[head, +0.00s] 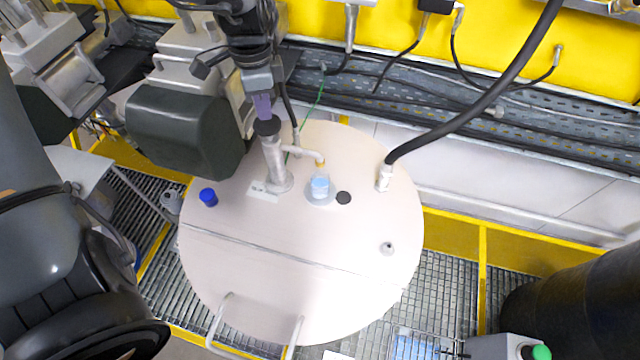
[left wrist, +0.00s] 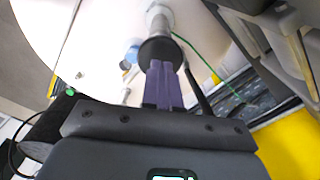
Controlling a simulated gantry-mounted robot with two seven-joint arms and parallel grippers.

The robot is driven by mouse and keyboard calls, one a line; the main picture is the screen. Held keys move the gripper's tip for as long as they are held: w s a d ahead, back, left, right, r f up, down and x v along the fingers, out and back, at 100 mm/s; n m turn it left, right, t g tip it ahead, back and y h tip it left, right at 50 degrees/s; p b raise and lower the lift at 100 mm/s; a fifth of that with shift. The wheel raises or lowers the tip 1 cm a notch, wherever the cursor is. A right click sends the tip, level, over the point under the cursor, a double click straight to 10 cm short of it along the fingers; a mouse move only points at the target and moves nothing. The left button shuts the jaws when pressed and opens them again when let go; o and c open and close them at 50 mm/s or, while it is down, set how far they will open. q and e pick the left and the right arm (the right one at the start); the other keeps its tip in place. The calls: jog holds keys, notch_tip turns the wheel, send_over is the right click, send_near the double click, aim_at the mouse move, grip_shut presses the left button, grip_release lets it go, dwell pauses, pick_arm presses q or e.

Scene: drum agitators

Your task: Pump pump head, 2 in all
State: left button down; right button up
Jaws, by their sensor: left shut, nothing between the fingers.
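The pump head (head: 267,127) is a black knob on top of a grey metal pump column (head: 275,165), which stands on the round drum lid. A spout reaches from the column to the right, over a small bottle with blue contents (head: 320,186). My left gripper (head: 263,106) is shut and empty, fingers pointing down, right at the top of the pump head. In the left wrist view the purple fingertips (left wrist: 162,72) overlap the black pump head (left wrist: 160,50); whether they touch cannot be told for sure. My right gripper is not in view.
The white round lid (head: 300,260) carries a blue cap (head: 208,197), a black cap (head: 343,197) and a metal handle (head: 228,315). A thick black hose (head: 470,110) joins the lid at the right. A dark motor housing (head: 185,130) stands close left of the pump.

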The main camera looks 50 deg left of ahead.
pick_arm(q)
notch_tip(320, 180, up, 6)
jog(key=p, duration=0.4)
jog(key=shift+s+d, duration=0.1)
dwell(0.5)
